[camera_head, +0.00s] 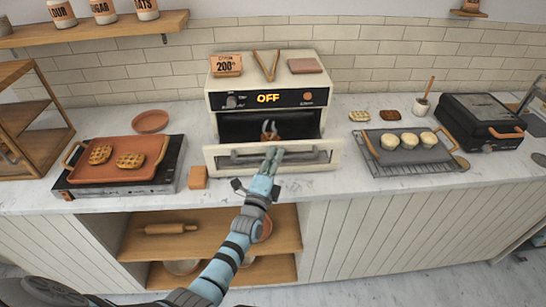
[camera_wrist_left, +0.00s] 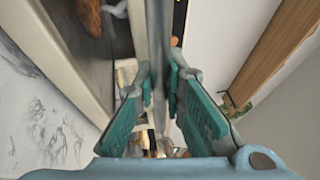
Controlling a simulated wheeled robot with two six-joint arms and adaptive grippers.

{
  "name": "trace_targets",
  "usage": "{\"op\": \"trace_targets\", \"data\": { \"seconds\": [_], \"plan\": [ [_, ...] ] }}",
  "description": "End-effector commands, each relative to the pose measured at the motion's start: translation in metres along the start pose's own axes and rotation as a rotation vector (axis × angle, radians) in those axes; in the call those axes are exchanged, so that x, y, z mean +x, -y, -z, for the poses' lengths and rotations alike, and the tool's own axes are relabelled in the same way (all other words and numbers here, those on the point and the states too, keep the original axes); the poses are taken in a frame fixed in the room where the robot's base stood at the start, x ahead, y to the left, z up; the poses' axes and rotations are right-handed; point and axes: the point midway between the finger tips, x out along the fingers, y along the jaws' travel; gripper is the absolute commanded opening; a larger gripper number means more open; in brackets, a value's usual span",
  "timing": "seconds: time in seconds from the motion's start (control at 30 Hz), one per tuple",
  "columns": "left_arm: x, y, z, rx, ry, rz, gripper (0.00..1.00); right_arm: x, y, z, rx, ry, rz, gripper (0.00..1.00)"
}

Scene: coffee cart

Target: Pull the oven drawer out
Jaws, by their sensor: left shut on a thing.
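The cream oven (camera_head: 225,101) stands at the back of the counter, its display reading OFF. Its drawer front (camera_head: 220,161) stands forward of the body, with a dark gap showing above it. A brown item, perhaps a pastry, sits inside, partly hidden; it also shows in the left wrist view (camera_wrist_left: 88,17). My left gripper (camera_head: 270,156) is at the middle of the grey drawer handle (camera_head: 310,156). In the left wrist view the teal fingers (camera_wrist_left: 160,95) are on both sides of the handle bar (camera_wrist_left: 158,60), shut on it. My right gripper is not in view.
Left of the oven, a tray (camera_head: 93,175) with two waffles sits on a stove. A small orange-brown block (camera_head: 198,178) lies beside the drawer. To the right are a rack tray (camera_head: 400,158) with pale rounds and a black grill (camera_head: 480,115). Open shelves are below the counter.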

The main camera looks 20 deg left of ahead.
Motion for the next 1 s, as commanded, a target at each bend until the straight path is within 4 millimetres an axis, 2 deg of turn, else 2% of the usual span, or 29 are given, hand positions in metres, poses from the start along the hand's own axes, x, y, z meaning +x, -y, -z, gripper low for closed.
{"op": "trace_targets", "data": {
  "seconds": [0.13,0.17,0.2,0.3,0.63,0.77,1.0],
  "plan": [
    [0.000,-0.001,0.002,0.000,-0.003,-0.002,0.00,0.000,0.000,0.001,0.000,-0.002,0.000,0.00],
    [0.000,-0.001,0.002,0.000,-0.004,-0.002,0.12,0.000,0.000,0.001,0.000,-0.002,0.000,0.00],
    [0.000,-0.001,0.002,0.000,-0.004,-0.002,0.18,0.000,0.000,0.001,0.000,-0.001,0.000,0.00],
    [0.001,-0.001,0.002,-0.001,-0.004,-0.002,0.32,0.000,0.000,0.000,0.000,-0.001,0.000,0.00],
    [-0.004,-0.002,0.001,-0.001,-0.003,-0.003,0.32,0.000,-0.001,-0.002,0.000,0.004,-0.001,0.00],
    [-0.027,-0.002,0.001,-0.001,-0.002,-0.005,0.32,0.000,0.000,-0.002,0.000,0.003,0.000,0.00],
    [-0.093,-0.002,0.001,-0.002,-0.002,-0.005,0.32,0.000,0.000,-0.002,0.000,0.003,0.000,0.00]
  ]
}}
